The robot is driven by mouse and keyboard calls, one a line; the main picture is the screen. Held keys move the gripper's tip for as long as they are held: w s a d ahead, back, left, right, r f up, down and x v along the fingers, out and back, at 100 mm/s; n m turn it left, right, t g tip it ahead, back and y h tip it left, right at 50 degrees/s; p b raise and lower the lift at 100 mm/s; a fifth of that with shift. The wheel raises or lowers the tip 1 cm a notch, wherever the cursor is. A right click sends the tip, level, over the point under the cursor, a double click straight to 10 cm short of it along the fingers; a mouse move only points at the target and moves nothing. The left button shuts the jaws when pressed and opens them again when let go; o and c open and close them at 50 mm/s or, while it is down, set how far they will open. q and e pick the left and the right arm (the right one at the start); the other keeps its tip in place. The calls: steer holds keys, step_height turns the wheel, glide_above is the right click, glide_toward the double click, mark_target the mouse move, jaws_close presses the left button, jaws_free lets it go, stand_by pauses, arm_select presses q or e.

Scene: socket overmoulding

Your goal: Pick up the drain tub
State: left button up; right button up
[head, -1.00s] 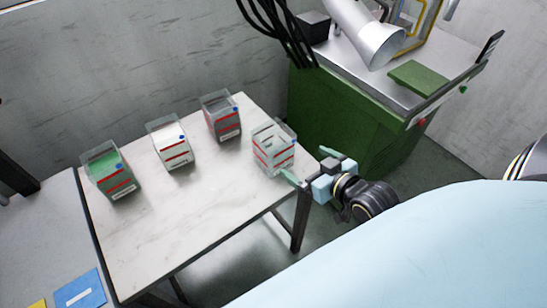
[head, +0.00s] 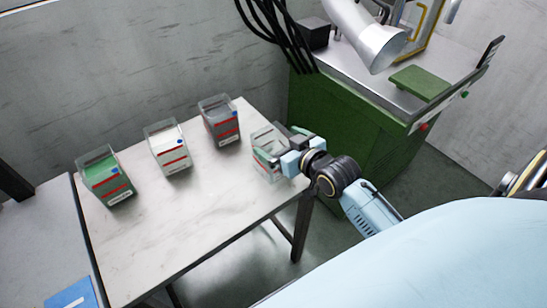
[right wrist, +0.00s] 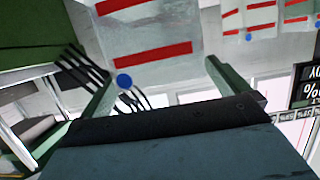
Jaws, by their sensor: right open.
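The drain tub looks to be the clear, empty-looking tub (head: 260,140) with red stripes, at the table's right end in the head view. My right gripper (head: 280,147) is open there, its fingers reaching to either side of the tub and covering part of it. In the right wrist view, the tub's pale wall (right wrist: 150,25) with two red stripes and a blue dot lies between the two green fingers (right wrist: 163,85). Gaps show between wall and fingers near the tips; contact is hard to tell. My left gripper is not in view.
Three more tubs stand on the marble-topped table (head: 190,220): green-filled (head: 105,180), white-filled (head: 168,148) and grey-filled (head: 220,122). A green machine cabinet (head: 340,125) stands behind the table's right end. The table's front middle is clear.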

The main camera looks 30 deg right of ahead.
mark_target(264, 132)
steer(key=x, duration=0.3)
steer(key=shift+w+a, duration=0.1)
steer(key=c, duration=1.1)
